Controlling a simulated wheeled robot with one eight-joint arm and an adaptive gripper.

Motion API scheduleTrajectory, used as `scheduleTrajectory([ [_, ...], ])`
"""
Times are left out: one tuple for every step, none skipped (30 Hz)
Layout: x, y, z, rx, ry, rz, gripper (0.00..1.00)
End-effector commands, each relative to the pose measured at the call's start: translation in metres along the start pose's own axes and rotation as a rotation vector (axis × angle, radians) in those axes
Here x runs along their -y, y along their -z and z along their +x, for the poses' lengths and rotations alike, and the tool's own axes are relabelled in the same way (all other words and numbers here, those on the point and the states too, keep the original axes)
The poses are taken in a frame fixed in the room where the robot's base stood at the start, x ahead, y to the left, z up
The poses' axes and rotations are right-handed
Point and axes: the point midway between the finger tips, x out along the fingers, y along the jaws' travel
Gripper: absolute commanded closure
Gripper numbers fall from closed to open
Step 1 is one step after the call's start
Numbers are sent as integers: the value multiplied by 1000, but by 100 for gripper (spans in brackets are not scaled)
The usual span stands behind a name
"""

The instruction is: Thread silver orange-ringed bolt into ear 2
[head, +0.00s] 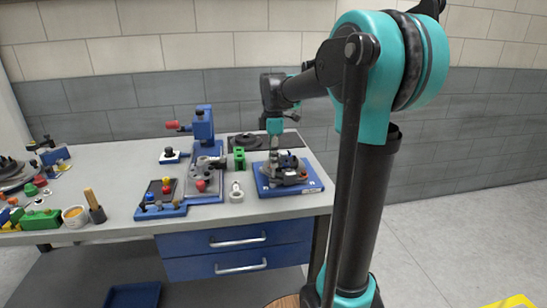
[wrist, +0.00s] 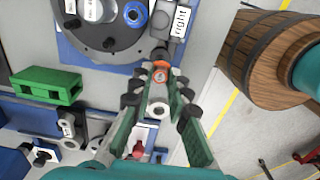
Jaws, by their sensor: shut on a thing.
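My gripper (wrist: 158,95) is shut on the silver bolt (wrist: 157,108) in the wrist view. The bolt's pale metal body lies between the dark finger pads, and an orange ring (wrist: 160,66) shows at its far end. That end is close to the edge of the chassis fixture (wrist: 100,38), a dark round part on a blue plate, near a label reading "right". I cannot tell whether the bolt touches an ear, or which ear is number 2. In the head view my gripper (head: 274,140) is just above the fixture on its blue plate (head: 310,187); the bolt is too small to make out there.
A green block (wrist: 48,85) lies left of the gripper in the wrist view. A wooden barrel-like thing (wrist: 262,48) is at the right. In the head view a blue press-like stand (head: 204,125) and a small tray (head: 172,212) stand left of the fixture. The front table strip is partly clear.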

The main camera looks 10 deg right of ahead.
Motion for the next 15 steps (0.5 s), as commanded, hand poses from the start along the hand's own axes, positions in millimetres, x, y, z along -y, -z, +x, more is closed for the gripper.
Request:
scheduleTrajectory([
  [0,0,2,0,0,0,100],
  [0,0,3,0,0,0,100],
  [0,0,4,0,0,0,100],
  [0,0,5,0,0,0,100],
  [0,0,6,0,0,0,100],
  [0,0,7,0,0,0,100],
  [0,0,7,0,0,0,100],
  [0,0,7,0,0,0,100],
  [0,0,7,0,0,0,100],
  [0,0,7,0,0,0,100],
  [0,0,7,0,0,0,100],
  [0,0,7,0,0,0,100],
  [0,0,7,0,0,0,100],
  [0,0,7,0,0,0,100],
  [0,0,7,0,0,0,100],
])
